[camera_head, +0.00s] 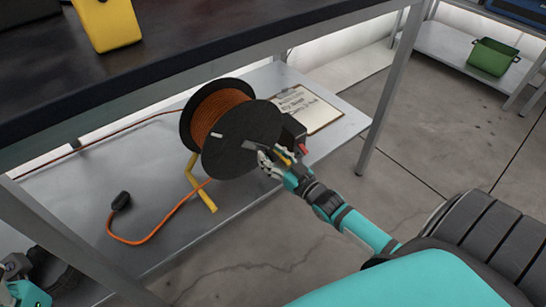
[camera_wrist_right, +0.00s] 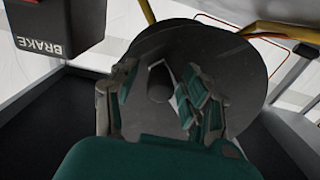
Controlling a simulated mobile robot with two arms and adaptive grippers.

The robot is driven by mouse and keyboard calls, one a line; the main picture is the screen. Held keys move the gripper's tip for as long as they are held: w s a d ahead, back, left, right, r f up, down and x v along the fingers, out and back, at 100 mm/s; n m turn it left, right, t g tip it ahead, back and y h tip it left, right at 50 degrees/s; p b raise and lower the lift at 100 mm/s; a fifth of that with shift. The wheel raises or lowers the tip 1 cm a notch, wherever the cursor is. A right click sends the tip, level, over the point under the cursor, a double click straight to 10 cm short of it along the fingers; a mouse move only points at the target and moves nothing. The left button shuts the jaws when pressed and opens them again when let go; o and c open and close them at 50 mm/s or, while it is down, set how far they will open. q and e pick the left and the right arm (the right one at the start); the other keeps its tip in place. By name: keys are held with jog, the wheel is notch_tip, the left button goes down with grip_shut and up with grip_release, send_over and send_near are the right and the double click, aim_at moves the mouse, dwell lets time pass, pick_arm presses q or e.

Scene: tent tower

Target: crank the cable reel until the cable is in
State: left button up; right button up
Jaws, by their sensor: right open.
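The cable reel (camera_head: 235,140) has black discs and a drum wound with orange cable, on a yellow stand (camera_head: 197,185) on the lower shelf. Loose orange cable (camera_head: 150,240) curves over the shelf to a black plug (camera_head: 121,201). My right gripper (camera_head: 268,158) is open at the front disc. A dark box marked BRAKE (camera_wrist_right: 50,25) is beside the disc. My left gripper (camera_head: 20,285) is only partly visible at the lower left.
A dark tabletop (camera_head: 200,40) with a yellow object (camera_head: 106,22) overhangs the shelf. A clipboard (camera_head: 305,108) lies behind the reel. A table leg (camera_head: 388,95) stands to the right. A green crate (camera_head: 492,57) sits on a far shelf. Floor between is clear.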

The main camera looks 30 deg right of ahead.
jog(key=shift+c, duration=0.4)
grip_shut()
jog(key=shift+a, duration=0.1)
